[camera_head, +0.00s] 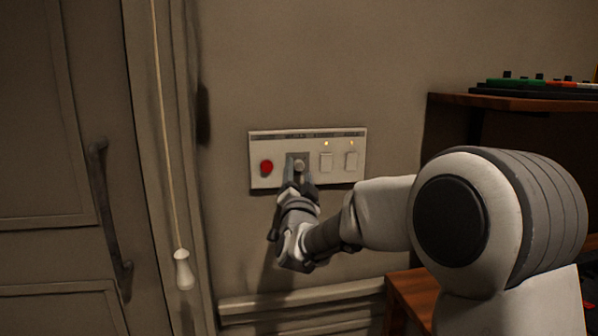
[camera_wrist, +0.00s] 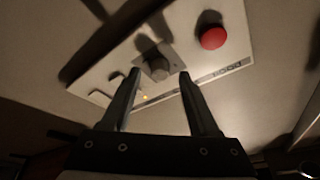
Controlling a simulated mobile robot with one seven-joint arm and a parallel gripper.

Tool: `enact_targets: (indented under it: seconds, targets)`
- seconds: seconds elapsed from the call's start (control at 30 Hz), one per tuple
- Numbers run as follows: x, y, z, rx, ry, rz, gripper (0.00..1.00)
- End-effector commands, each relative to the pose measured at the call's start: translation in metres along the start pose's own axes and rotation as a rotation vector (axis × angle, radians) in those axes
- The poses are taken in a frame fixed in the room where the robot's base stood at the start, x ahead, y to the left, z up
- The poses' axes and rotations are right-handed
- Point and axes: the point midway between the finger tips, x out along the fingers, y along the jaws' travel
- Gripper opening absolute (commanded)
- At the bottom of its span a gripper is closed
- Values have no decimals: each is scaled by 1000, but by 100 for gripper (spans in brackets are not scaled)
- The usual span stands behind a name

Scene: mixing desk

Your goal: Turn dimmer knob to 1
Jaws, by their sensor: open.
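The dimmer knob (camera_head: 299,165) is a small round grey knob on a grey square plate, set in a white wall panel (camera_head: 258,145). It also shows in the wrist view (camera_wrist: 158,70), where the panel appears turned over. My gripper (camera_head: 298,170) is at the panel in the head view and partly covers the knob's plate. In the wrist view my gripper (camera_wrist: 160,75) is open, with one finger on each side of the knob in the picture. I cannot tell whether the fingers touch the knob. No reading or mark on the knob is legible.
A red button (camera_head: 266,167) sits left of the knob; two white switches (camera_head: 326,162) with small lit lamps sit right of it. A pull cord with a white handle (camera_head: 183,270) hangs by the door (camera_head: 50,130). A wooden shelf (camera_head: 500,101) stands at the right.

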Motion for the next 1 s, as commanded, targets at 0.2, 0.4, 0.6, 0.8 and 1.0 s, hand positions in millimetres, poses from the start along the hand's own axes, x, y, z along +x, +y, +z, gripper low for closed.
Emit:
enact_targets:
  seconds: [0.2,0.4,0.6,0.8,1.0]
  targets:
    - [11,0,0,0,-1,0,61]
    - [11,0,0,0,-1,0,61]
    - [11,0,0,0,-1,0,34]
    - [11,0,0,0,-1,0,0]
    - [11,0,0,0,-1,-1,0]
